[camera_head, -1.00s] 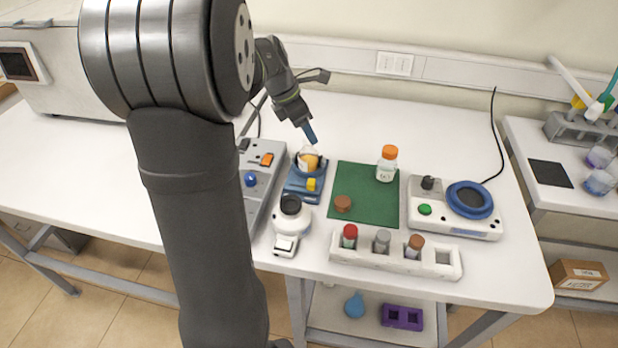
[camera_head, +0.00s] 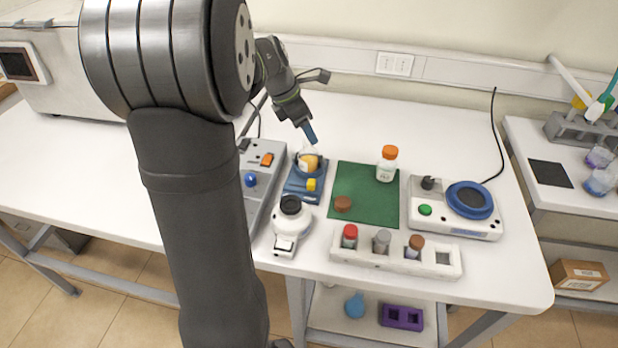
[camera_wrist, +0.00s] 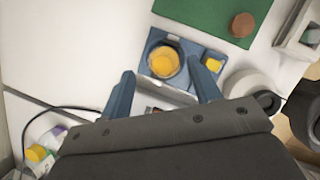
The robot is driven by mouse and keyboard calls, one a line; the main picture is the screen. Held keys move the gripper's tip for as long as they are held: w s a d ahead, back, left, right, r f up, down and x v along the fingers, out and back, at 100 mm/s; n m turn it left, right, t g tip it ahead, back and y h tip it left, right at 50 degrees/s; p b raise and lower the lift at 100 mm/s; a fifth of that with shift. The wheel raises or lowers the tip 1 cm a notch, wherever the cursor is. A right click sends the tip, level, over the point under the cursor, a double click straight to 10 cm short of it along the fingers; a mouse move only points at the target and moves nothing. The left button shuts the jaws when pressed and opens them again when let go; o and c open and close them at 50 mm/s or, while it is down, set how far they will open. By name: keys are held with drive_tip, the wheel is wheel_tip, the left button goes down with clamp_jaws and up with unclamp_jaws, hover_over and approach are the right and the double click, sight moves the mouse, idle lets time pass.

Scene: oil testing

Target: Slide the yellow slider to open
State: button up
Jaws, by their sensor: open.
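The yellow slider (camera_head: 311,185) is a small block on the front right of a blue device (camera_head: 293,190). It also shows in the wrist view (camera_wrist: 213,64) at the device's right side. A glass container with yellow liquid (camera_head: 309,163) sits in the device's round holder, left of the slider in the wrist view. My gripper (camera_head: 310,133) is above and behind the container in the head view. In the wrist view, my gripper (camera_wrist: 164,86) is open, with its two blue fingers apart and nothing between them. The right finger appears close to the slider, but I cannot tell whether they touch.
A grey control box (camera_head: 258,180) stands left of the device, and a white instrument with a black top (camera_head: 289,222) in front. A green mat (camera_head: 365,210) with an orange-capped bottle (camera_head: 387,163) lies to the right. A white rack (camera_head: 343,251) holds capped vials.

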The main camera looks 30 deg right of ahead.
drive_tip(key=shift+c, duration=0.5)
drive_tip(key=shift+a+r, duration=0.1)
drive_tip(key=shift+c, duration=0.8)
drive_tip(key=s+a+r+m+g+y, duration=0.1)
drive_tip(key=s+a+r+m+g, duration=0.15)
drive_tip(key=a+r+m, duration=0.45)
approach(311, 181)
drive_tip(key=x, duration=0.8)
drive_tip(key=shift+s+d+f, duration=0.1)
drive_tip(key=shift+s+f, duration=0.1)
drive_tip(key=shift+f, duration=0.1)
drive_tip(key=shift+c, duration=0.3)
